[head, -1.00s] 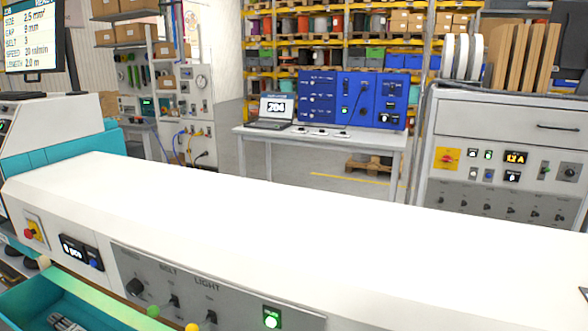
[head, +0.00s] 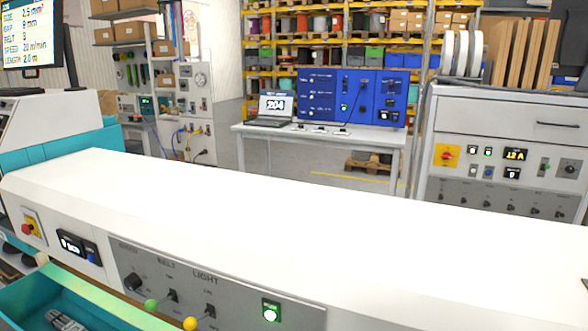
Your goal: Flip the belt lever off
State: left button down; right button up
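The belt lever (head: 172,296) is on the grey control panel (head: 240,308) on the front of the long white machine, under the label BELT. It has a green ball knob (head: 151,305), which points outward and down to the left in the picture. To its right, under LIGHT, is a similar lever with a yellow ball knob (head: 190,323).
A red emergency button on a yellow plate (head: 32,227) and a small display (head: 72,244) are left of the panel. The white machine top (head: 270,210) is clear. A small dark edge shows at the far right.

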aim_at(151, 305)
jog(key=k+z, duration=0.15)
jog(key=z, duration=0.25)
jog(key=k+z, duration=0.15)
jog(key=z, duration=0.3)
jog(key=k+l+z, duration=0.1)
jog(key=z, duration=0.3)
jog(key=k+l, duration=0.05)
